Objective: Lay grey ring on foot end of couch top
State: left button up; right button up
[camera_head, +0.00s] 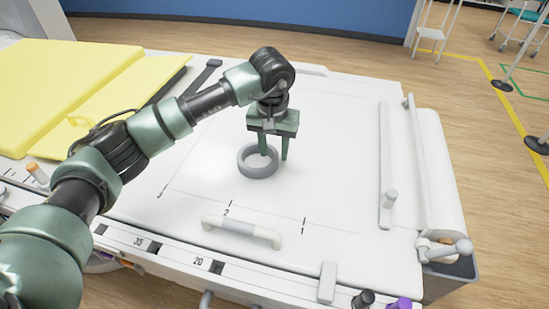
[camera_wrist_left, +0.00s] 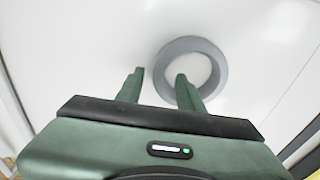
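The grey ring (camera_head: 257,173) lies flat on the white couch top (camera_head: 335,150), near the middle of the marked area. It also shows in the left wrist view (camera_wrist_left: 218,66). My left gripper (camera_head: 275,156) points down at the ring with its fingers apart. One finger is over the ring's hole and the other is outside its right side, so the fingers straddle the rim with gaps. In the left wrist view the gripper (camera_wrist_left: 159,73) shows the same. Whether the fingertips touch the couch top is unclear. My right gripper is not in view.
A yellow pad (camera_head: 65,85) lies on the couch at the left. A white handle (camera_head: 240,231) stands at the front edge, and a white roll (camera_head: 437,175) lies along the right end. The couch top right of the ring is bare.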

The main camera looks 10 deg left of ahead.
pick_arm(q)
notch_tip(320, 180, up, 8)
jog(key=s+b, duration=0.1)
jog(key=shift+r, duration=0.2)
jog(key=shift+r, duration=0.1)
